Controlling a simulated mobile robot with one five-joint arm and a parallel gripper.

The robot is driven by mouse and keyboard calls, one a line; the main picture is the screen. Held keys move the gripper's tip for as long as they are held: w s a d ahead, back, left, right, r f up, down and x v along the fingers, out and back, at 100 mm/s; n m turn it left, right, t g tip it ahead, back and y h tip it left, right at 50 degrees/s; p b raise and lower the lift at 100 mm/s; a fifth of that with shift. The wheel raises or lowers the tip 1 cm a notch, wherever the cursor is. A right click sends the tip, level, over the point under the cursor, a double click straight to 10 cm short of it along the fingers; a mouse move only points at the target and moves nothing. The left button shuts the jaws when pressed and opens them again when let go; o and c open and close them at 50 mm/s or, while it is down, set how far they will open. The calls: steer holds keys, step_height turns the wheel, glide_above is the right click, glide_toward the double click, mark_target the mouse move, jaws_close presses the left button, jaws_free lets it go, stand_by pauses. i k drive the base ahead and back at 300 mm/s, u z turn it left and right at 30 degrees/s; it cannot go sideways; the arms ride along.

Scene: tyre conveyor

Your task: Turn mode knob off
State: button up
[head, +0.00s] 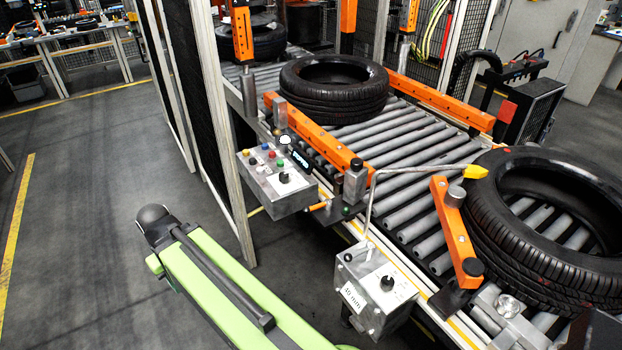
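A grey control box (272,205) hangs on the near side of the conveyor, with several coloured buttons and a black knob (284,178) on its sloped top. A second metal box (365,310), lower and nearer, carries another black knob (388,283) and a white label. I cannot read which knob is marked mode, nor how either knob is set. My green arm link reaches in from the bottom edge, left of both boxes and apart from them. My gripper is not visible.
A tyre (335,88) lies on the roller conveyor (405,165), and a larger tyre (545,225) lies at the right. A bent metal rod with a yellow tip (476,172) rises beside the nearer box. The floor at left is clear.

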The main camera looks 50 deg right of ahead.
mark_target(284, 176)
steer(key=u, duration=0.15)
steer(key=i, duration=0.9)
steer(key=z, duration=0.05)
